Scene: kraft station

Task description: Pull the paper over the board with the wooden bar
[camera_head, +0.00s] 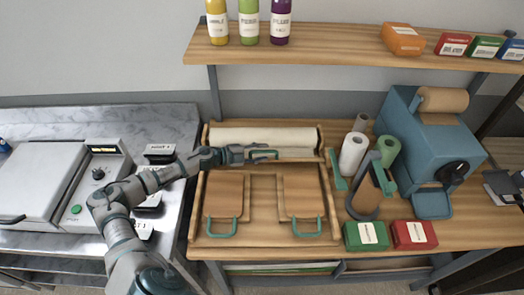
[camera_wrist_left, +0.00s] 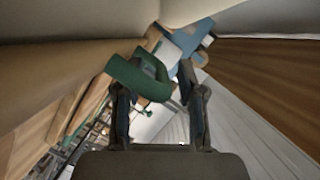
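A cream paper roll (camera_head: 262,137) lies across the back of the wooden board (camera_head: 265,228). A wooden bar (camera_head: 298,153) runs along the front of the roll, with a green handle (camera_head: 264,154) on it. My left gripper (camera_head: 250,153) reaches in from the left at this handle. In the left wrist view, the green handle (camera_wrist_left: 145,75) shows between the fingers of my left gripper (camera_wrist_left: 155,85), which stand apart with a gap at the right finger. Whether a finger touches the handle is unclear. The bar is partly hidden by the gripper. My right gripper is not in view.
Two brown panels with green handles (camera_head: 220,228) lie on the board's front part. Right of it stand paper rolls (camera_head: 352,154), a grey loop-shaped holder, a blue machine (camera_head: 410,125) and green and red boxes (camera_head: 414,235). A shelf (camera_head: 330,45) hangs above; a grey press (camera_head: 40,180) is at left.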

